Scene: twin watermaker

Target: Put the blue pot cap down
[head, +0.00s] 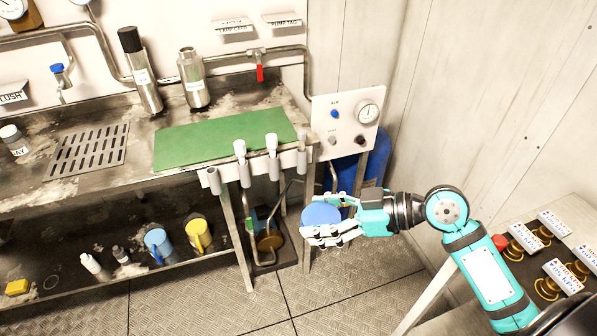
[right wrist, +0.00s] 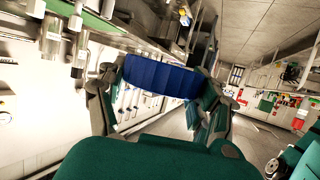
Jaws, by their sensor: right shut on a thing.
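The blue pot cap (head: 319,214) is a round blue disc held between the fingers of my right gripper (head: 332,220), in front of the bench's right end in the head view. In the right wrist view the cap (right wrist: 158,78) shows as a ribbed blue band between the two fingers of my right gripper (right wrist: 160,95). The gripper is shut on it, and the cap appears held clear of any surface. My left gripper is not in view.
A green mat (head: 222,138) lies on the metal bench, largely clear. Two metal cylinders (head: 192,78) (head: 140,70) stand behind it. A gauge panel (head: 346,122) is at the bench's right end. Blue (head: 158,243) and yellow (head: 199,234) jugs stand on the lower shelf.

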